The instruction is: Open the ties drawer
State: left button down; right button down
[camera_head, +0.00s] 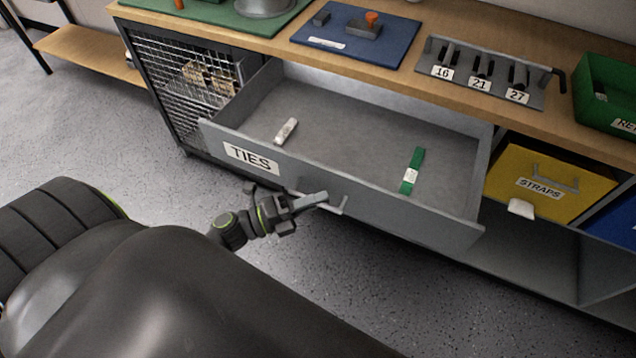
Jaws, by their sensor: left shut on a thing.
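The grey ties drawer (390,205) stands pulled well out of the workbench, with a white TIES label (251,159) on its front. Inside lie a small white bundle (286,131) at the left and a green strip with a white tag (412,171) at the right. My left gripper (318,199) is at the middle of the drawer front, shut on the drawer's bar handle (336,206). The fingers hide part of the handle. My right gripper does not show.
The wooden bench top (400,84) holds a blue mat (357,37), a grey rack with numbered tools (483,74) and a green bin (606,97). A yellow STRAPS bin (548,184) sits right of the drawer. A mesh cage (185,75) stands left. The floor in front is clear.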

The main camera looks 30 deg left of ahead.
pick_arm(q)
jog(key=c, duration=1.5)
grip_release()
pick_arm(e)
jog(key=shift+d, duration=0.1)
